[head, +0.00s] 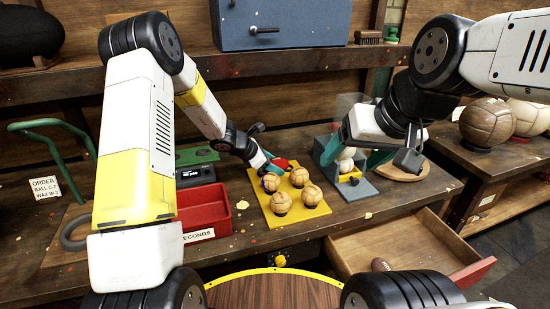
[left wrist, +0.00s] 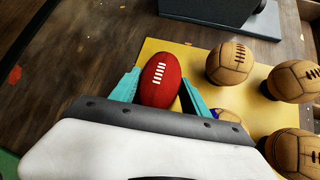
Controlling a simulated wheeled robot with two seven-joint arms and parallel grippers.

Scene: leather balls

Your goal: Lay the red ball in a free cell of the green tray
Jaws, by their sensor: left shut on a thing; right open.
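The red ball (left wrist: 160,82), oval with white lacing, sits between the teal fingers of my left gripper (left wrist: 161,92), which is shut on it. In the head view the red ball (head: 281,163) shows at the far left corner of the yellow board (head: 296,222). Whether it is lifted clear of the board is hard to tell. A green piece (head: 197,157), likely the green tray, lies at the back left, partly hidden by my left arm; its cells are not clear. My right gripper (head: 362,148) is open near a grey stand.
Several tan laced balls (head: 282,201) stand on the yellow board. A red bin (head: 203,211) is left of it. The grey stand (head: 362,193) with a white ball is to the right. An open drawer (head: 400,246) juts out at the front right.

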